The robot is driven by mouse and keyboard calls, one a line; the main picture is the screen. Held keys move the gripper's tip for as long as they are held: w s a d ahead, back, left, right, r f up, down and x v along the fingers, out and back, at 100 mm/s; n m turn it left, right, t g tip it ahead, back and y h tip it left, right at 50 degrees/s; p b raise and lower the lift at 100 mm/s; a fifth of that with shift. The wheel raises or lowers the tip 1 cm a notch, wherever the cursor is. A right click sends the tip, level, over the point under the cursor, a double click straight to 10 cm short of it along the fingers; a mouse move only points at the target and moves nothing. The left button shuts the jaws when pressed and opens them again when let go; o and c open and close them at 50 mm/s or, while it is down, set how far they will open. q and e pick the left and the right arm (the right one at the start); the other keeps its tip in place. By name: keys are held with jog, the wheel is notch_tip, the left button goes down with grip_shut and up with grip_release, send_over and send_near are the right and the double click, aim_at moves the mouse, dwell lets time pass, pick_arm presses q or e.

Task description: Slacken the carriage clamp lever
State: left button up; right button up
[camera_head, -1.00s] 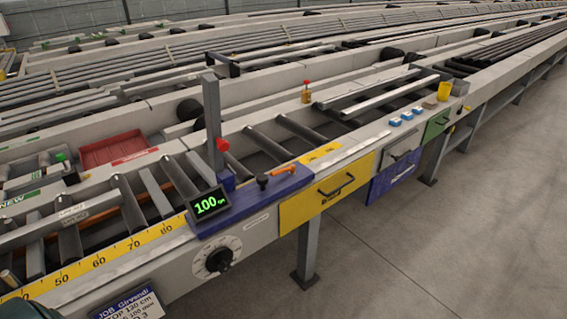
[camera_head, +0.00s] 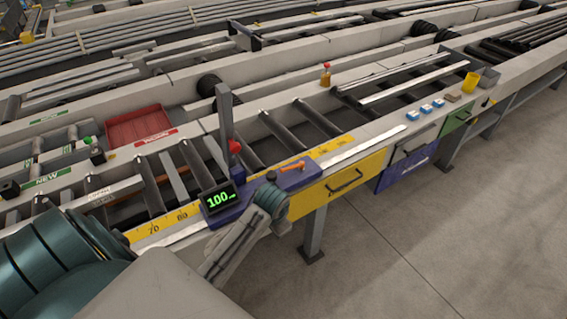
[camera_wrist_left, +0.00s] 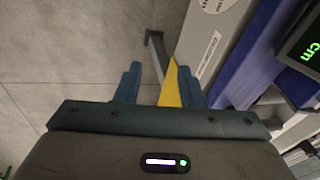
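The blue carriage (camera_head: 240,203) sits on the rail of the runout table, with an upright post, a red ball knob (camera_head: 234,147) and a display reading 100 (camera_head: 218,197). An orange lever (camera_head: 291,165) lies across the carriage's right part. My left arm comes in from the lower left, its teal wrist part in front of the carriage's front edge. In the left wrist view my left gripper (camera_wrist_left: 160,68) has its two fingers apart with nothing held. It is beside the table front, and the blue carriage side (camera_wrist_left: 240,58) is to its right. My right gripper is not in view.
A yellow drawer front (camera_head: 337,184) with a black handle is right of the carriage. A red tray (camera_head: 137,127) stands behind at left. A table leg (camera_head: 314,235) rises from the floor. Blue blocks and a yellow cup (camera_head: 471,82) stand farther right. The right foreground floor is clear.

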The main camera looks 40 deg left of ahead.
pick_arm(q)
jog(key=w+a+r+m+g, duration=0.1)
jog(key=w+a+r, duration=0.2)
jog(key=w, duration=0.3)
jog(key=w+a+r, duration=0.2)
jog(key=w+r, duration=0.2)
jog(key=w, duration=0.2)
send_near(283, 170)
jog(key=shift+g, duration=0.3)
jog(key=f+p, duration=0.1)
jog(key=f, duration=0.1)
jog(key=a+f+p, duration=0.1)
jog(key=f, duration=0.2)
jog(key=w+f+p, duration=0.1)
jog(key=f, duration=0.1)
jog(key=shift+w+a+f, duration=0.1)
jog(key=shift+a+f, duration=0.1)
jog(key=shift+f, duration=0.15)
jog(key=shift+w+a+f, duration=0.1)
jog(key=shift+f, duration=0.5)
grip_shut()
